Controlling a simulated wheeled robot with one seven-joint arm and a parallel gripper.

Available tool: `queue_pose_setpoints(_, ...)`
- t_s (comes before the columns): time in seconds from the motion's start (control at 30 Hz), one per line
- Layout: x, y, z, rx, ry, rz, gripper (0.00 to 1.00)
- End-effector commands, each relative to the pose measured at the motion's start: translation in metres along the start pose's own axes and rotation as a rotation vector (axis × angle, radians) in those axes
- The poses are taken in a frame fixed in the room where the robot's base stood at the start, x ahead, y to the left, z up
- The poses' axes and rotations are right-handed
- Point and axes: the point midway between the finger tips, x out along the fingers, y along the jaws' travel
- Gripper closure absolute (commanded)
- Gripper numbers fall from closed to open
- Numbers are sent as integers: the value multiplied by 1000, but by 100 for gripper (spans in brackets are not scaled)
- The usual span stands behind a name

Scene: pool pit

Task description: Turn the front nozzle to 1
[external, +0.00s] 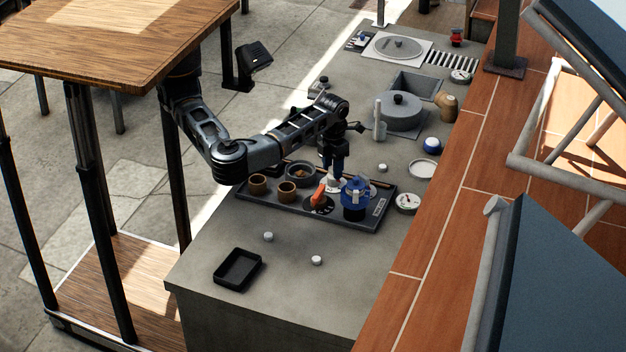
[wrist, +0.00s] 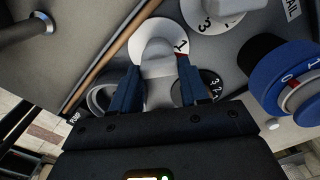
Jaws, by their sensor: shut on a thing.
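My gripper (external: 335,168) reaches down over the black tray and is shut on a pale grey handle. In the wrist view my blue fingers (wrist: 158,88) stand either side of this handle (wrist: 158,70). The handle sits on a white dial (wrist: 142,38); a "1" and a small red mark show near the dial's right edge. The rest of its scale is hidden. A second white dial (wrist: 203,24) with a "3" and its own pale handle lies at the top. I cannot tell from a label which one is the front nozzle.
Close by on the black tray (external: 286,205) are an orange handle (external: 319,193), a blue valve-like unit (external: 354,198) and brown cups (external: 286,192). The counter's near part is mostly clear, with a small black dish (external: 238,268).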

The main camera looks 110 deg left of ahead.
Motion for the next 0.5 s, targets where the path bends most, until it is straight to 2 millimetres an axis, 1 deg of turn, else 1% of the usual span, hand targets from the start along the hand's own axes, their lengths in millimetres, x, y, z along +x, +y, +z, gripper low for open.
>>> queue_pose_setpoints(0.2, 0, 0, 1, -50, -3, -1, 86)
queue_pose_setpoints(0.5, -1, 0, 1, -60, -3, -1, 86)
